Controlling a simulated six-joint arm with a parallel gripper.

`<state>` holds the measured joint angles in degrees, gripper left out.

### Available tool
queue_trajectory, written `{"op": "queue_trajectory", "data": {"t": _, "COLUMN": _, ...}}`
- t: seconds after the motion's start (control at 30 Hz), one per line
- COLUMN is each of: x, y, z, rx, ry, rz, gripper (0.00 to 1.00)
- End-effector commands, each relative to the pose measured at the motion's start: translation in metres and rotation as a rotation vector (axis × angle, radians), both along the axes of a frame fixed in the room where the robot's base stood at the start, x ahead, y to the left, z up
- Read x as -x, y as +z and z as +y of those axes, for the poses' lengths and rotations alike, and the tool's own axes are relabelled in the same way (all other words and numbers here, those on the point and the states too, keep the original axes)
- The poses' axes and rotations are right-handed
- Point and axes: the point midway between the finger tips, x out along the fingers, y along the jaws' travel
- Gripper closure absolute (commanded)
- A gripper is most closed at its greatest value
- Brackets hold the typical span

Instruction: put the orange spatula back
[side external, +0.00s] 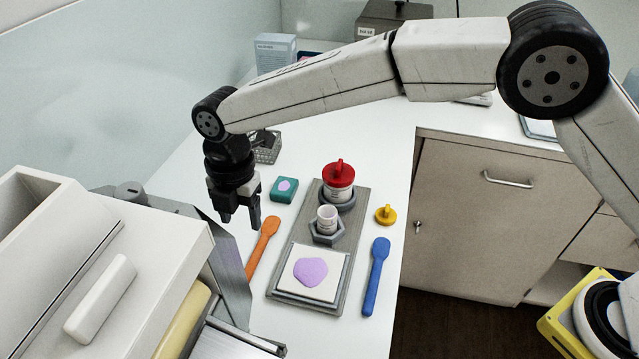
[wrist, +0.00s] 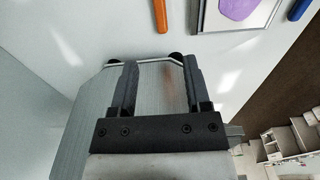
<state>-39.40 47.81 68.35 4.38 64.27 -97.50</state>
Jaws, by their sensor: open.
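The orange spatula (side external: 263,246) lies on the white counter, left of the grey tray. Its lower end comes close to the metal panel of the machine, and I cannot tell whether that end is partly hidden. In the wrist view one end of the orange spatula (wrist: 161,14) shows at the top edge. My gripper (side external: 240,221) is open and empty, pointing down above the counter, just left of and apart from the spatula's upper end. In the wrist view my gripper (wrist: 158,72) has its fingers spread with nothing between them.
The grey tray (side external: 350,265) holds a white cup, a red-lidded jar (side external: 339,180) and a square plate with a purple patch. A blue spatula (side external: 376,275) and a yellow lid (side external: 386,214) lie to its right. The machine's metal panel (side external: 229,275) stands close below my gripper.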

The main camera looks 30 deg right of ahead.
Motion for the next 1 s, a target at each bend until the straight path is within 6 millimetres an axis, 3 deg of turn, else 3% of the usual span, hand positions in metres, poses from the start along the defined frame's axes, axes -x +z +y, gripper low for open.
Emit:
{"op": "queue_trajectory", "data": {"t": 0.17, "x": -0.002, "y": 0.001, "z": -0.009, "rx": 0.001, "ry": -0.045, "rz": -0.002, "gripper": 0.39}}
{"op": "queue_trajectory", "data": {"t": 0.37, "x": -0.01, "y": 0.005, "z": -0.047, "rx": 0.0, "ry": -0.244, "rz": -0.016, "gripper": 0.39}}
{"op": "queue_trajectory", "data": {"t": 0.67, "x": -0.008, "y": 0.009, "z": -0.146, "rx": -0.015, "ry": -0.774, "rz": -0.045, "gripper": 0.39}}
{"op": "queue_trajectory", "data": {"t": 1.0, "x": 0.031, "y": 0.007, "z": -0.256, "rx": -0.058, "ry": -1.404, "rz": -0.071, "gripper": 0.39}}
